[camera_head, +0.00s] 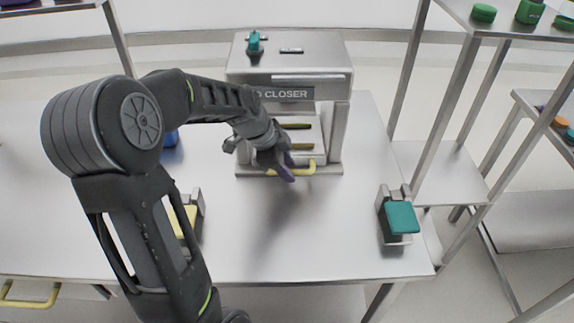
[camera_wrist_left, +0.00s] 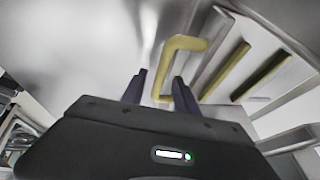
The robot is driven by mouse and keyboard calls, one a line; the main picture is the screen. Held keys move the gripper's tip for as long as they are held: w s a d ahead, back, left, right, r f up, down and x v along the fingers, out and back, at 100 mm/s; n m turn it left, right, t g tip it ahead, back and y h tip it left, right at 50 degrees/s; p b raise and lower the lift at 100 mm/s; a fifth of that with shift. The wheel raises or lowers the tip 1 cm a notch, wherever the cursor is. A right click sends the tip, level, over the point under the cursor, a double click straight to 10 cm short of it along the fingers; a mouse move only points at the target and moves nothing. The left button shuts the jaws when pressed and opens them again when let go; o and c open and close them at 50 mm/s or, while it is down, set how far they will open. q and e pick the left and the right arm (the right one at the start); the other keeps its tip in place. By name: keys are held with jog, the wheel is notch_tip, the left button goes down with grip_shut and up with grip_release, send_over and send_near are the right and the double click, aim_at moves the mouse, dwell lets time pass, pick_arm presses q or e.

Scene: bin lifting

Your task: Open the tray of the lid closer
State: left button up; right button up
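The lid closer (camera_head: 340,62) is a grey metal machine at the back of the table, with "CLOSER" readable on its front label. The yellow tray handle (camera_head: 306,169) shows low at its front, partly hidden by my left gripper; the tray looks pushed in. In the left wrist view the yellow handle (camera_wrist_left: 166,68) lies ahead, its bar appearing between my fingertips. My left gripper (camera_head: 287,170) is at the left part of the handle. Its two fingers (camera_wrist_left: 160,82) are apart. I cannot tell whether they touch the handle. My right gripper is not in view.
A fixture with a teal pad (camera_head: 402,217) stands at the table's right front. Another with a yellow pad (camera_head: 184,221) stands behind my left arm. A blue object (camera_head: 170,139) is partly hidden by the arm. Metal shelves (camera_head: 440,165) stand at right. The table (camera_head: 320,235) before the machine is clear.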

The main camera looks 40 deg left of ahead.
pick_arm(q)
jog(key=shift+c, duration=0.5)
grip_shut()
dwell(0.9)
